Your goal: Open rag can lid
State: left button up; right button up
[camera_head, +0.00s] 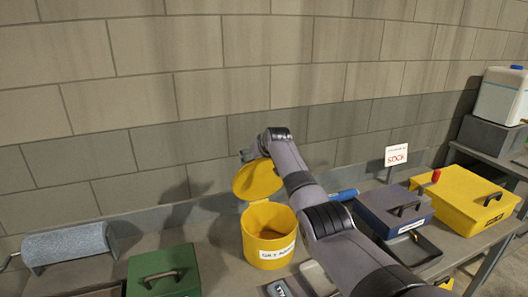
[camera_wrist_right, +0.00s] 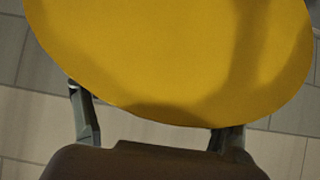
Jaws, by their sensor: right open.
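The yellow rag can (camera_head: 266,250) stands on the bench with a label on its front. Its round yellow lid (camera_head: 257,180) is raised and tilted back at the rear rim, and the can's inside shows. My right gripper (camera_head: 247,155) is at the top edge of the lid, reached over from the right. In the right wrist view the lid (camera_wrist_right: 175,55) fills the upper part, and the open fingers of the gripper (camera_wrist_right: 157,125) stand apart at its lower edge. Whether they touch the lid I cannot tell. My left gripper is not in view.
A green box (camera_head: 163,272) stands left of the can, and a grey roll (camera_head: 65,246) with a crank lies further left. To the right are a blue-grey box (camera_head: 393,210), a yellow case (camera_head: 465,200) and a small sign (camera_head: 396,156). A block wall stands close behind.

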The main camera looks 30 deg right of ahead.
jog(key=v, duration=1.1)
jog(key=shift+s+f, duration=0.1)
dwell(0.4)
